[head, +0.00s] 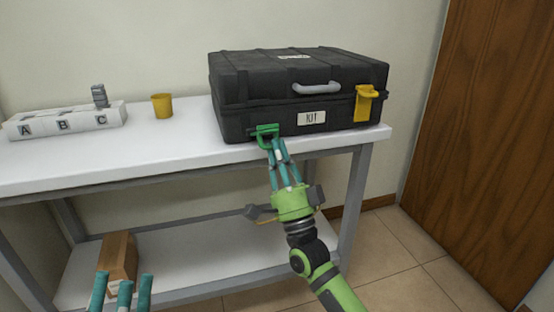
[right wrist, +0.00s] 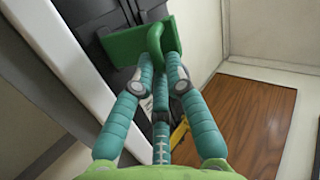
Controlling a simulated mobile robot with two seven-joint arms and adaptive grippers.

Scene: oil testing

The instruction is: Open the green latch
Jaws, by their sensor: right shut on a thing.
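The green latch (head: 266,130) is on the front left of the black case (head: 285,84), which stands closed on the table. In the right wrist view the green latch (right wrist: 125,42) shows a plate with a curved loop. My right gripper (head: 275,145) reaches up to the latch in the head view. In the right wrist view my right gripper (right wrist: 162,68) has its teal fingers shut on the latch's loop. My left gripper (head: 122,285) shows only its teal fingertips at the lower left edge, away from the case; its opening is unclear.
A yellow latch (head: 366,102) is on the case's front right, with a grey handle (head: 316,88) between. A yellow cup (head: 162,105) and a white A-B-C rack (head: 65,121) stand on the white table (head: 170,150). A brown box (head: 118,258) sits on the lower shelf.

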